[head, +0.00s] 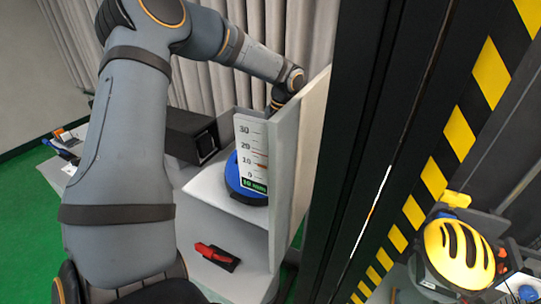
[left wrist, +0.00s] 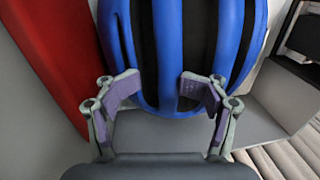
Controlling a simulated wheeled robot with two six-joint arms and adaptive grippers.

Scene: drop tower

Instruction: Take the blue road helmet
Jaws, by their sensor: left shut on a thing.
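The blue road helmet (head: 232,180) sits on a white shelf in the head view, partly hidden behind an upright scale card. In the left wrist view the blue helmet (left wrist: 212,45) fills the upper middle, with blue ribs and dark vents. My left gripper (left wrist: 162,92) has its two purple-padded fingers on the near end of the helmet and is shut on it. In the head view my left arm reaches over the shelf, and its gripper is hidden behind the pale side panel. My right gripper is in neither view.
The scale card (head: 251,150) stands before the helmet. A pale upright panel (head: 312,135) closes the shelf's right side. A black box (head: 190,135) stands left. A red-handled object (head: 217,256) lies lower. A black-yellow post (head: 460,130) and yellow helmet (head: 458,252) are right.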

